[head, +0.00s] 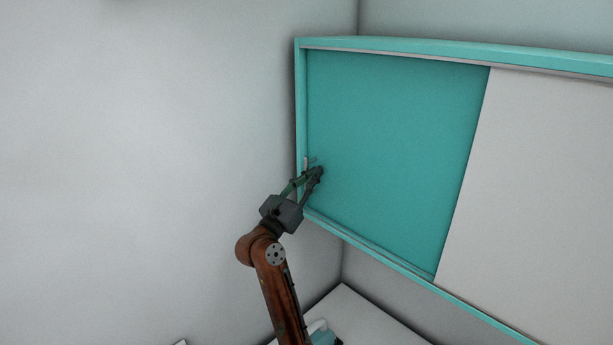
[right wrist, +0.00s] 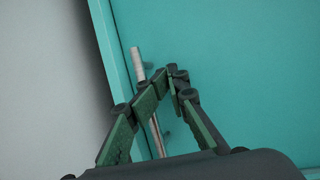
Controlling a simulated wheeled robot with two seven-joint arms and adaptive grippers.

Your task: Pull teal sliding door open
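The teal sliding door (head: 395,150) covers the left part of a wall cabinet and also fills much of the right wrist view (right wrist: 240,70). Its thin pale upright bar handle (right wrist: 138,62) is by the door's left edge; its top shows in the head view (head: 306,162). My right gripper (head: 318,168) is at the handle. In the right wrist view its fingertips (right wrist: 168,77) come together just right of the bar, with little or no gap. The left finger crosses in front of the bar, hiding its middle; I see nothing clearly pinched. My left gripper is out of view.
A white panel (head: 540,190) covers the cabinet's right part. The teal cabinet frame (head: 300,100) borders the door at left, close to a grey side wall (head: 150,130). A white counter (head: 360,315) lies below, with a partly hidden teal object (head: 325,337).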

